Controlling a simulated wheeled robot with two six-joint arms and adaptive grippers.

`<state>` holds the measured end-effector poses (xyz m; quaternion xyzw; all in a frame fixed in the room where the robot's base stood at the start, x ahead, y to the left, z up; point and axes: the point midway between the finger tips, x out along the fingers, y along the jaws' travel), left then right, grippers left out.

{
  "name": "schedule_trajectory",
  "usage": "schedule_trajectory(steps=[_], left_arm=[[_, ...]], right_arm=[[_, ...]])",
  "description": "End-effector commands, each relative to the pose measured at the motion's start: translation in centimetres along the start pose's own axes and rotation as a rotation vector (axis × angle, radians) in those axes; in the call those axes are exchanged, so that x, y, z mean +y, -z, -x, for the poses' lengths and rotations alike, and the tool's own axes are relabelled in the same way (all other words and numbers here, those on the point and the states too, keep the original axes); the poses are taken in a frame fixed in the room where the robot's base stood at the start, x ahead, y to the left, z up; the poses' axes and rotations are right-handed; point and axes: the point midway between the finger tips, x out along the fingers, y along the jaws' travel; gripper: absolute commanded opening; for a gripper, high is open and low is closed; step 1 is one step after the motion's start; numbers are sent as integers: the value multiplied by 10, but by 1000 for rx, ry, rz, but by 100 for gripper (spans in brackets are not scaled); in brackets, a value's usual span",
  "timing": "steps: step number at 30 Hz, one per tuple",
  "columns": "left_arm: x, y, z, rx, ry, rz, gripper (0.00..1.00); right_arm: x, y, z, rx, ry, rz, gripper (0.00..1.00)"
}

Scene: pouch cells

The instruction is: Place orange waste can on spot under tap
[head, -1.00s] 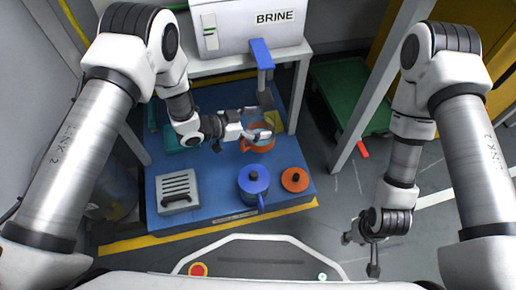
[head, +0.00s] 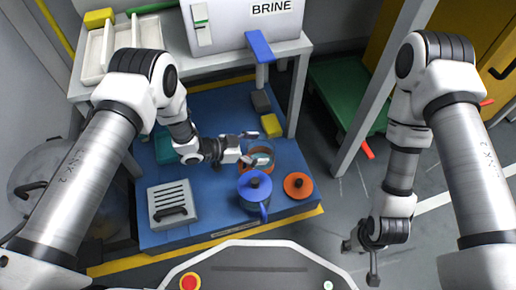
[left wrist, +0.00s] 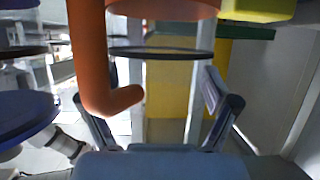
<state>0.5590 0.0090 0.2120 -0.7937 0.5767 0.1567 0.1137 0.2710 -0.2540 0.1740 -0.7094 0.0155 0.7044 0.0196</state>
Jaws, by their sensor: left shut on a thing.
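The orange waste can (head: 268,168) is on or just above the blue platform (head: 205,231), behind the blue pot (head: 255,187). It is open at the top with something pale inside. My left gripper (head: 251,148) is at its rear left side, shut on it; the exact contact is partly hidden. In the left wrist view an orange curved handle (left wrist: 88,55) hangs beside the fingers. The tap (head: 262,50), blue with a grey spout, hangs at the back, with a grey block (head: 262,101) and a yellow block (head: 270,125) below. My right gripper (head: 362,262) hangs over the floor, its jaws unclear.
An orange lid (head: 298,186) lies right of the blue pot. A grey slotted box (head: 172,204) stands front left, and a teal item (head: 165,148) back left. The white BRINE tank (head: 250,30) sits on a legged bench (head: 290,48). A green cart (head: 345,92) stands at right.

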Motion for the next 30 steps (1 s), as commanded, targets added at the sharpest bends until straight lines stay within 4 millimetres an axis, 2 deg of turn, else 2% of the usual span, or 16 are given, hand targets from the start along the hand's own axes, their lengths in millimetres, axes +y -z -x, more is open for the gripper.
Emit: schedule_trajectory(steps=[2,3,4,14,17,20,27,30], left_arm=[[0,-2,-1,1,0,0,18],[0,-2,-1,0,0,0,95],[0,-2,-1,0,0,0,100],[0,-1,0,0,0,0,100],[0,2,6,0,2,2,100],[-1,5,25,0,4,4,100],[-1,6,88,1,5,4,100],[-1,4,107,0,4,4,100]], right_arm=[[0,0,-2,0,0,0,40],[0,0,-2,0,0,0,40],[0,0,-1,0,0,0,40],[0,0,-1,-1,0,0,40],[0,0,5,-1,0,0,40],[0,-1,15,-2,0,2,40],[-1,-2,44,-6,1,8,40],[-1,-2,50,-7,1,10,40]])
